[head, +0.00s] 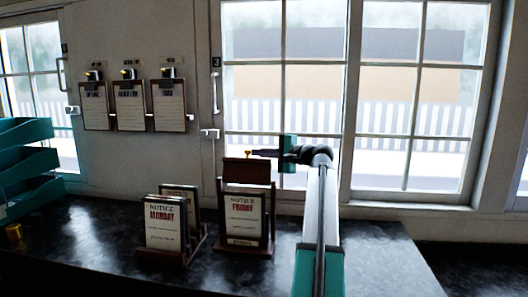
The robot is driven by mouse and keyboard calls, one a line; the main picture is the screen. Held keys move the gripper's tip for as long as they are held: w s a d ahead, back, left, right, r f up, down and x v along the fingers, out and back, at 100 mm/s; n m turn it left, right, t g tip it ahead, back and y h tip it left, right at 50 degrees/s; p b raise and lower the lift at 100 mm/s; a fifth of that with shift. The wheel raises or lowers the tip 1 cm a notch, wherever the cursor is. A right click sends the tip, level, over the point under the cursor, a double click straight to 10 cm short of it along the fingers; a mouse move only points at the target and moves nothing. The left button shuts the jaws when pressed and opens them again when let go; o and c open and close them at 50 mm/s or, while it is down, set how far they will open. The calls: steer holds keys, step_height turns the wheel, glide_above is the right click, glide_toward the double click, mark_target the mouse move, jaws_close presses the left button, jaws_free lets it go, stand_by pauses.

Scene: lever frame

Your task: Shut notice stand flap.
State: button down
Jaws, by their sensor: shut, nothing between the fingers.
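The notice stand (222,222) is a dark wooden frame on the counter, holding a white card (243,216) marked FRIDAY. Its brown flap (246,171) stands raised above the card, roughly upright. A small yellow knob (248,153) is at the flap's top edge. My gripper (256,153) reaches in from the right, with its dark fingers shut and pointing left. The fingertips are right beside the knob in the picture; I cannot tell whether they touch it. Nothing shows between the fingers.
A second stand (171,252) with a MONDAY card is close on the left. Teal trays (24,160) and a small brass pot (13,232) are at the far left. Several clipboards (129,105) hang on the wall. Windows (405,100) are behind. The counter (385,262) at right is clear.

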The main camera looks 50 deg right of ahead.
steer(key=shift+s+a+r+p, duration=0.2)
steer(key=shift+s+a+p, duration=0.05)
steer(key=shift+a, duration=0.35)
steer(key=shift+s+a+r+p, duration=0.15)
steer(key=shift+s+a+p, duration=0.05)
steer(key=shift+a, duration=0.35)
